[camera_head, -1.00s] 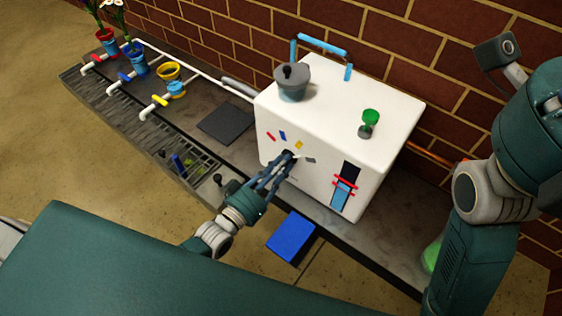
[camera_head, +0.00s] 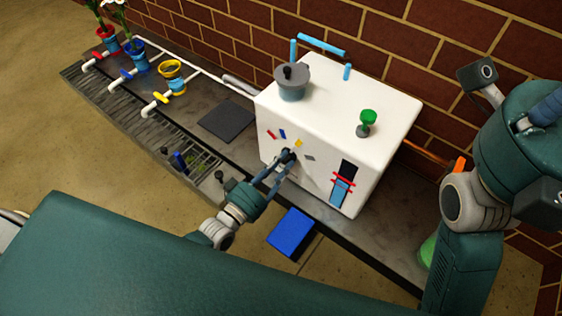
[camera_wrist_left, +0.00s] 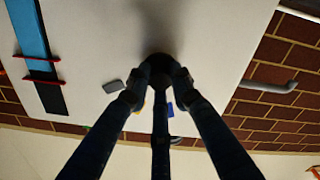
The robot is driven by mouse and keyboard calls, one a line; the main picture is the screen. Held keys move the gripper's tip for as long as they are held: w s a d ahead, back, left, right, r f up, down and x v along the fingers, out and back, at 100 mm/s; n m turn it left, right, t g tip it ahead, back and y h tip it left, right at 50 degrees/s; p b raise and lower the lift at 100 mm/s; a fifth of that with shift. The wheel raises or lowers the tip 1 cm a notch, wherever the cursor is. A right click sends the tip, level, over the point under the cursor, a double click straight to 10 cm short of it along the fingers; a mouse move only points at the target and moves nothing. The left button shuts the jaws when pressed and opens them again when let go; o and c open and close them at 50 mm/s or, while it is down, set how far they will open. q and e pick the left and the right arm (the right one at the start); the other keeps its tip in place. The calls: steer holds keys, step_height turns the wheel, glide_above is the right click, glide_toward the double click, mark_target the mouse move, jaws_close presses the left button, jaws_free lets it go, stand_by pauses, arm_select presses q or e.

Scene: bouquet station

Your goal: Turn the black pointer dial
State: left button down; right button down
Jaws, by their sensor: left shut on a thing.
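The black pointer dial (camera_head: 287,155) sits on the front face of the white box (camera_head: 345,105), among small red, blue, yellow and grey marks. My left gripper (camera_head: 284,161) reaches the box front and is shut on the dial, its fingers around it. In the left wrist view the fingers close on the dark dial (camera_wrist_left: 160,66), which they largely hide. The pointer's direction cannot be made out. A grey mark (camera_wrist_left: 113,86) shows beside the fingers there, with bits of yellow and blue behind them. My right arm stands at the right edge, and its gripper cannot be made out.
A grey lidded pot (camera_head: 292,84) and a green-topped knob (camera_head: 367,120) are on top of the box. A gauge with red bands (camera_head: 343,183) is on its front. A blue pad (camera_head: 291,233) lies below. Potted flowers and valves (camera_head: 162,98) line the bench's left.

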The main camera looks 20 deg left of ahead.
arm_select(q)
steer(key=shift+w+d, duration=0.1)
steer(key=shift+d, duration=0.05)
steer(key=c, duration=1.5)
jaws_free()
steer(key=shift+c, duration=0.2)
steer(key=v, duration=1.2)
